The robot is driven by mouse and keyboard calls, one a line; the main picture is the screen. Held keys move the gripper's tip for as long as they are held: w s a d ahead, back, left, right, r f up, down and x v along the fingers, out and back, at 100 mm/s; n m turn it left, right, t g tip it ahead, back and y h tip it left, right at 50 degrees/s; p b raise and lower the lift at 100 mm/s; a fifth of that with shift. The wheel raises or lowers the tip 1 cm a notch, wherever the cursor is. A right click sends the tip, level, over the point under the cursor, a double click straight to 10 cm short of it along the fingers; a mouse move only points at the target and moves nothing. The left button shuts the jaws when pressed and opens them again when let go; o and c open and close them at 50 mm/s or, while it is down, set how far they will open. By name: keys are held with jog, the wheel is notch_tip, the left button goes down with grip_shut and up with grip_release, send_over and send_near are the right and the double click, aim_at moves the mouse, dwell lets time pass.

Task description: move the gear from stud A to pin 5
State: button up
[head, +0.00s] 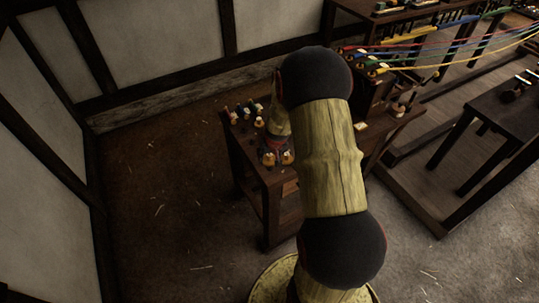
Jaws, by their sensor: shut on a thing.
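My gripper (278,157) is small in the head view, low over the front part of a small dark wooden table (249,157). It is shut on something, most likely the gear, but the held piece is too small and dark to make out. Two orange-brown rounded parts with pale spots show at the gripper's end. Several small upright pieces (243,112), some dark and some pale-topped, stand at the table's back left. I cannot tell which is stud A or pin 5.
Behind my arm, a dark bench (384,92) carries coloured ropes (440,52) running right. Another dark table (505,112) stands at the right. A timbered white wall (160,45) closes the back left. The floor left of the small table is clear apart from straw.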

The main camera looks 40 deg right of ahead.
jog(key=shift+f+b, duration=1.35)
jog(key=shift+f, duration=0.3)
jog(key=shift+f+b, duration=0.5)
jog(key=shift+b, duration=0.2)
dwell(0.3)
jog(key=o, duration=1.1)
jog(key=shift+r, duration=0.1)
jog(key=shift+r+p, duration=3)
jog(key=shift+r, duration=0.95)
